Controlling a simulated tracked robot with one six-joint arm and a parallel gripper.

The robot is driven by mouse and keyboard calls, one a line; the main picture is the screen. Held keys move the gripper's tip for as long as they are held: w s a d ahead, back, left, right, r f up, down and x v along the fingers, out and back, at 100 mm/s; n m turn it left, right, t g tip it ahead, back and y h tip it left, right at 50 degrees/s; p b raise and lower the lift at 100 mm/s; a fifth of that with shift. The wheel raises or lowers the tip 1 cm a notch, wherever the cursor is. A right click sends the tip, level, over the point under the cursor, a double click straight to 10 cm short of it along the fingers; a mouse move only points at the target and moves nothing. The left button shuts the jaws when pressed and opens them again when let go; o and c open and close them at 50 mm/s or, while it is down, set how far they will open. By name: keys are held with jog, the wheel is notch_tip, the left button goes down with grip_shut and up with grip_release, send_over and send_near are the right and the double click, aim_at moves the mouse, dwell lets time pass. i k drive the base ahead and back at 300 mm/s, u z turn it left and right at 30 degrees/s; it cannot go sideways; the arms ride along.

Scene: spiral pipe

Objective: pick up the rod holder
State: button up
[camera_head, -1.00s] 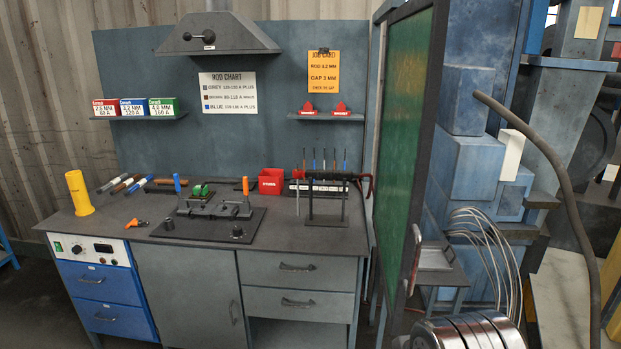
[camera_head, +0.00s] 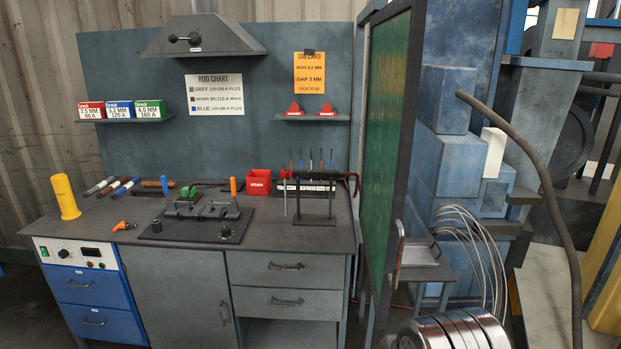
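A dark, rod-like tool (camera_head: 318,175) lies across a small black stand (camera_head: 315,222) at the right of the workbench. It has a red part, and a red hooked piece shows at its right end. It looks like the rod holder, but it is too small to be sure. Behind it, several thin coloured rods (camera_head: 310,160) stand upright in a labelled rack (camera_head: 290,188). My gripper is not in view.
The grey workbench (camera_head: 130,232) also carries a yellow cylinder (camera_head: 66,197), a black clamp fixture (camera_head: 197,222) and a red box (camera_head: 258,183). A green screen (camera_head: 377,150) stands right of the bench. A curved pipe (camera_head: 535,165) and shiny ribbed metal cylinder (camera_head: 455,330) are at right.

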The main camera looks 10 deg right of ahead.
aim_at(304, 173)
jog(key=k, duration=0.6)
jog(key=u, duration=0.4)
jog(key=i, duration=0.9)
jog(key=u, duration=0.4)
jog(key=i, duration=0.9)
jog(key=z, duration=0.6)
jog(key=i, duration=1.05)
jog(key=z, duration=0.55)
